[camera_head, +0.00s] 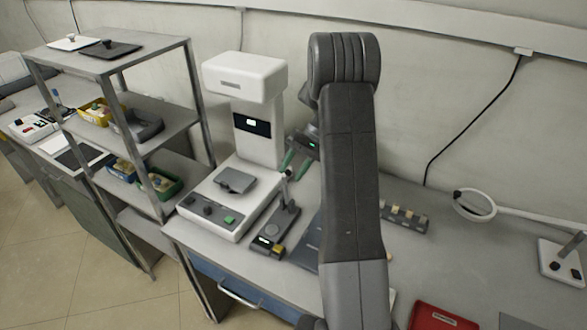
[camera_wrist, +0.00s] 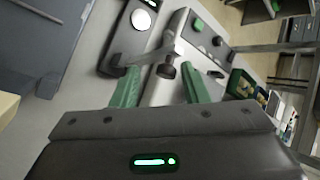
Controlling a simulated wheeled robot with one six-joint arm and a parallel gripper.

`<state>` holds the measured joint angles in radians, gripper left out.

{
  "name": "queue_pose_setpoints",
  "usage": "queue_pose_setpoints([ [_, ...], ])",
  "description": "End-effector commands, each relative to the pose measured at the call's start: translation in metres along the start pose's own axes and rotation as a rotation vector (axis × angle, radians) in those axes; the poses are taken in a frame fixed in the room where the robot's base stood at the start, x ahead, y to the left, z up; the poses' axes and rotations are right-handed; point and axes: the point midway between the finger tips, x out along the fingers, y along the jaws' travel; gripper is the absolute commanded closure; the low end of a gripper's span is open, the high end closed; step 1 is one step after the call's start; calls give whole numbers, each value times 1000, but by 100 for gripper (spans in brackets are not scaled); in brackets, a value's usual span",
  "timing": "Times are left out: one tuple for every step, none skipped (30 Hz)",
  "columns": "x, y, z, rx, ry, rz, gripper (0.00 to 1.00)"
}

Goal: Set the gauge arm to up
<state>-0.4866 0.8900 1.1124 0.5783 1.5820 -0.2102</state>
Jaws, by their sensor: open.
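The gauge (camera_head: 274,232) is a dark, narrow device on the bench with a small lit display at its front. Its gauge arm (camera_head: 288,190) stands near the back of the base, and its exact angle is hard to tell. In the wrist view the gauge body (camera_wrist: 131,35) shows a round white dial, and the grey gauge arm (camera_wrist: 153,56) ends in a dark knob between my fingertips. My gripper (camera_head: 294,165) has green fingers and is open just above and behind the gauge. In the wrist view my gripper (camera_wrist: 160,70) shows a gap on both sides of the knob.
A white machine (camera_head: 222,196) with a column and green button stands left of the gauge. A metal shelf rack (camera_head: 150,105) with bins is further left. A red tray (camera_head: 444,318) and a ring magnifier (camera_head: 475,205) are to the right. My arm hides part of the bench.

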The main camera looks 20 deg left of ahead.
Motion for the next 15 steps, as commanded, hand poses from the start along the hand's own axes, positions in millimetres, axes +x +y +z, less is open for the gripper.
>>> queue_pose_setpoints([
  [-1, 0, 0, -1, 0, 0, 59],
  [-1, -1, 0, -1, 1, 0, 59],
  [-3, -1, 0, -1, 2, 0, 59],
  [-5, -1, -1, -2, 3, 0, 59],
  [-7, -1, -1, -2, 3, -1, 59],
  [-12, 0, -1, -2, 4, -1, 59],
  [-16, 0, -1, -2, 4, -1, 59],
  [-21, 0, -1, -2, 6, 0, 59],
  [-29, 1, -1, -2, 5, 0, 59],
  [-35, 1, -1, -2, 7, 0, 59],
  [-42, 1, -1, -2, 6, 0, 59],
  [-52, 1, -1, -2, 7, 0, 59],
  [-59, 1, -1, -1, 7, 1, 59],
  [-67, 1, -1, -2, 7, 0, 59],
  [-76, 1, -1, -2, 7, 0, 59],
])
